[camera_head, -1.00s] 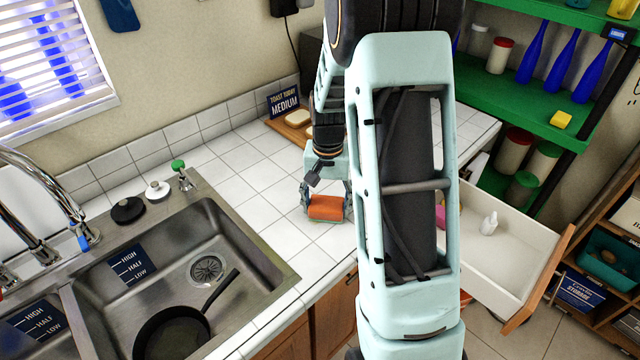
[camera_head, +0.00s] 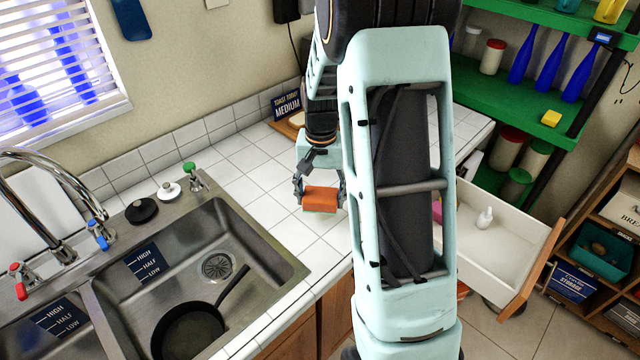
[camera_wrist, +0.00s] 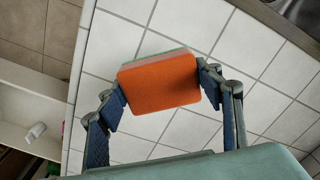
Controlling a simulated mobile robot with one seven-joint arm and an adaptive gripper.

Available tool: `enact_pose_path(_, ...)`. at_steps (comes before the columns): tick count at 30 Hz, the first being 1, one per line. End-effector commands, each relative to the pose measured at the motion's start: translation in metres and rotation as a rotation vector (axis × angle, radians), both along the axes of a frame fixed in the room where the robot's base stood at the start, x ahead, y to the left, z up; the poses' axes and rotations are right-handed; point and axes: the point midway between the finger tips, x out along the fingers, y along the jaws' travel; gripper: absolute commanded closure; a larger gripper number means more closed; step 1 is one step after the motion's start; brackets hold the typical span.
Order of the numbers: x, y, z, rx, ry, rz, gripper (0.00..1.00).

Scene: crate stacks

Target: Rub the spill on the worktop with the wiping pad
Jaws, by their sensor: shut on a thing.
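The wiping pad (camera_head: 320,201) is an orange block with a thin paler and greenish layer along one edge. My gripper (camera_head: 320,191) is shut on it, one finger at each end. In the wrist view the pad (camera_wrist: 160,84) sits between the fingertips of my gripper (camera_wrist: 161,90), over the white tiles. The pad is over the white tiled worktop (camera_head: 260,205); I cannot tell whether it touches the tiles. I see no clear spill on the visible tiles; my arm and the pad hide part of the worktop.
A steel sink (camera_head: 285,262) with a black pan (camera_head: 188,332) lies at the left front. A toast sign (camera_head: 286,106) stands at the back beside bread. An open drawer (camera_head: 505,235) juts out at right, before green shelves (camera_head: 515,110). Tiles between sink and pad are clear.

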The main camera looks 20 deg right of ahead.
Motion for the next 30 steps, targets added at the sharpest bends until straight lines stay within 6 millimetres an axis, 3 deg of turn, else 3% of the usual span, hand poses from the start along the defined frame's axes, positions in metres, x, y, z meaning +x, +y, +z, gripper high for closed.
enact_pose_path(8, 0.001, -0.001, 0.024, 0.0, 0.0, 0.001, 0.62)
enact_pose_path(30, 0.001, 0.002, 0.025, 0.0, 0.0, 0.0, 0.62)
